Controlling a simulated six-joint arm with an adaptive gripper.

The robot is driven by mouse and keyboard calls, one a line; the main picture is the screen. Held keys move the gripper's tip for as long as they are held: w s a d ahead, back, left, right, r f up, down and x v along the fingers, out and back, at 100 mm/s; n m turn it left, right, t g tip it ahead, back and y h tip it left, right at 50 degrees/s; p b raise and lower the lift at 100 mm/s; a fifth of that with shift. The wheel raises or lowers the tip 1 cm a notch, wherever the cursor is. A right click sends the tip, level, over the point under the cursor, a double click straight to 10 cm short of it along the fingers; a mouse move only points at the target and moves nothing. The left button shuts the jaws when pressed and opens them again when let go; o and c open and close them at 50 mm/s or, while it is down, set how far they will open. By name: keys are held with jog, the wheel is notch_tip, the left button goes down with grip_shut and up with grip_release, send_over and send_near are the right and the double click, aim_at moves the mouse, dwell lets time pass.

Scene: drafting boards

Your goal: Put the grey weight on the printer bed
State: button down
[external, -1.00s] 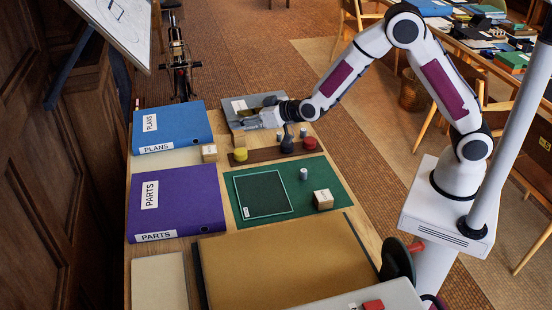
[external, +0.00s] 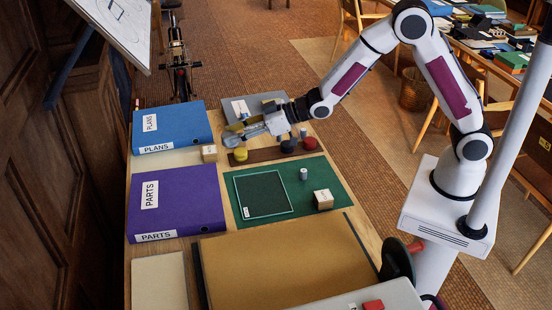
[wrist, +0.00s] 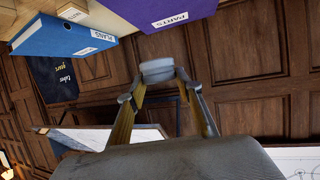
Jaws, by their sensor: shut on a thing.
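My gripper (external: 231,138) is shut on a grey cylindrical weight (wrist: 158,70), which shows between the fingertips in the wrist view. In the external view my gripper is above the table, just left of the yellow knob and near the front left corner of a grey plate (external: 282,98). The held weight is hard to make out there. A dark green square with a pale outline (external: 262,193) lies bare on a green mat (external: 325,177). Labels are too small to read, so I cannot tell which surface is the printer bed.
A brown strip (external: 268,155) carries yellow (external: 241,154), dark blue (external: 288,146) and red (external: 310,143) knobs. A small grey cylinder (external: 303,174) and a labelled block (external: 323,199) stand on the mat. Blue (external: 180,126) and purple (external: 190,205) binders lie left.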

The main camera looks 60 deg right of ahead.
jog(key=s+a+n+g+y, duration=0.3)
jog(key=s+a+n+y, duration=0.1)
jog(key=s+a, duration=0.3)
jog(key=n+g+y, duration=0.3)
jog(key=n+g, duration=0.8)
jog(key=g, duration=0.1)
send_over(320, 245)
notch_tip(320, 245, down, 6)
jog(key=shift+f, duration=2.85)
jog(key=shift+f, duration=0.15)
jog(key=shift+f+h, duration=0.3)
jog(key=shift+f, duration=1.65)
jog(key=shift+f, duration=0.15)
